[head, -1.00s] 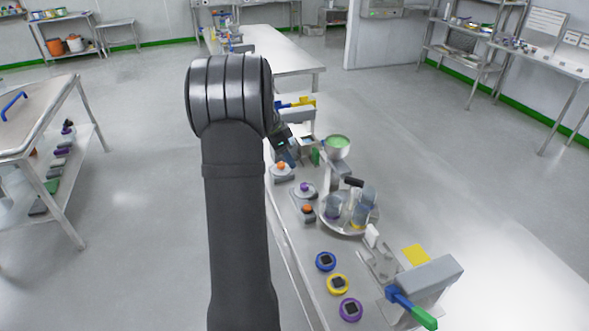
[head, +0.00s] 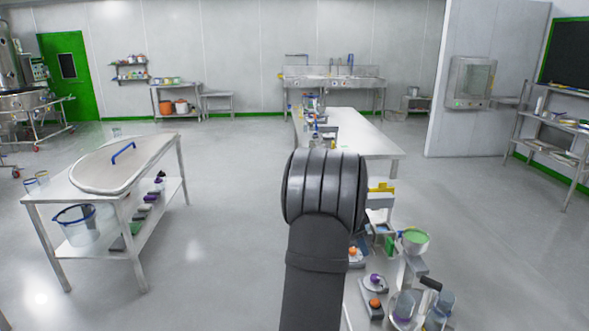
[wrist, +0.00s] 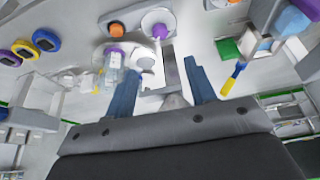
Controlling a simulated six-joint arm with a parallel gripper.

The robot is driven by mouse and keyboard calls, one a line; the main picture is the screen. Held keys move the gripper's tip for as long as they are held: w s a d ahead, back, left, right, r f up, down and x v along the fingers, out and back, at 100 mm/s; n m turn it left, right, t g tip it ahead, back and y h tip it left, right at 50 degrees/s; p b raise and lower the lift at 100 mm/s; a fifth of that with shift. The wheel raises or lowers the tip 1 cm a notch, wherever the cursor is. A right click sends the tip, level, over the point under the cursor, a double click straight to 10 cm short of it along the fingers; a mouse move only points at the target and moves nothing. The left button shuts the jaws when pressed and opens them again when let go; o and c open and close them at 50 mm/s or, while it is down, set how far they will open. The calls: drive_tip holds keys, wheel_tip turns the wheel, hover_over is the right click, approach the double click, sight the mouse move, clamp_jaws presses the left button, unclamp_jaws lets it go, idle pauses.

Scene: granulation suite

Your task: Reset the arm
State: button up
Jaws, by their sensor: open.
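My arm rises in the middle of the head view and hides my gripper there. In the wrist view my gripper (wrist: 162,66) shows two blue-grey fingers spread apart, with nothing held between them. Beyond the fingers are a bench top and its equipment, seen tilted. A clear container with a purple top (wrist: 112,62) shows close to the left finger; I cannot tell whether they touch. An orange knob (wrist: 117,30) and a purple knob (wrist: 160,31) lie beyond the fingers.
The bench below my arm bears a bowl of green material (head: 414,240) and a purple-knobbed device (head: 375,280). A long table (head: 360,130) stands behind. Open floor (head: 225,210) lies between.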

sight(376, 277)
drive_tip(key=x, duration=1.4)
drive_tip(key=shift+d, duration=0.15)
drive_tip(key=v, duration=1.8)
drive_tip(key=x, duration=1.7)
drive_tip(key=shift+s+d+f, duration=0.1)
drive_tip(key=shift+f, duration=0.2)
drive_tip(key=shift+d+f, duration=0.1)
drive_tip(key=shift+f, duration=0.15)
drive_tip(key=n+t, duration=0.1)
drive_tip(key=n, duration=0.2)
drive_tip(key=shift+s+n, duration=0.1)
drive_tip(key=shift+n, duration=0.2)
drive_tip(key=n+t, duration=0.1)
drive_tip(key=n, duration=0.1)
drive_tip(key=n+y, duration=0.1)
drive_tip(key=n, duration=0.1)
drive_tip(key=shift+s+d+n+t, duration=0.1)
drive_tip(key=shift+s+n+t, duration=0.1)
drive_tip(key=shift+n+t, duration=0.15)
drive_tip(key=shift+s+d+n+t+y, duration=0.1)
drive_tip(key=shift+n+t+y, duration=0.25)
drive_tip(key=shift+n, duration=0.75)
drive_tip(key=shift+d+n+t+y, duration=0.1)
drive_tip(key=shift+n+t+y, duration=0.2)
drive_tip(key=shift+n, duration=0.75)
drive_tip(key=shift+d+n+y, duration=0.1)
drive_tip(key=shift+n+y, duration=0.75)
drive_tip(key=shift+n, duration=1.25)
